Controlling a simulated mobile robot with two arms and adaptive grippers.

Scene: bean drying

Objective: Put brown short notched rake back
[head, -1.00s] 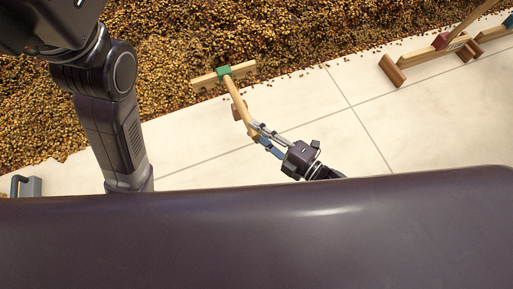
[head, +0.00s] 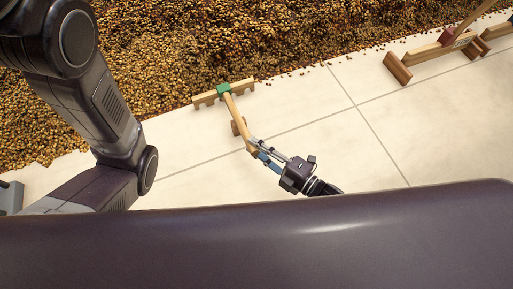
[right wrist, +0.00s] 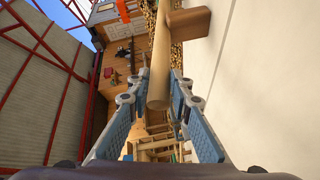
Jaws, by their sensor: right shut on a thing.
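My right gripper (head: 258,149) is shut on the end of the rake's short pale wooden handle (head: 236,113). The rake has a green joint (head: 223,89) and a notched wooden head (head: 206,98) at the edge of the beans. I cannot tell whether the head touches the floor. In the right wrist view the handle (right wrist: 160,62) runs away between the two blue-padded fingers (right wrist: 155,88). A short wooden crosspiece (right wrist: 188,23) shows beside it.
A wide bed of brown beans (head: 190,40) covers the back. A low wooden stand (head: 428,54) with a red-jointed tool (head: 447,37) is at the upper right. Pale tiled floor (head: 350,130) between them is clear.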

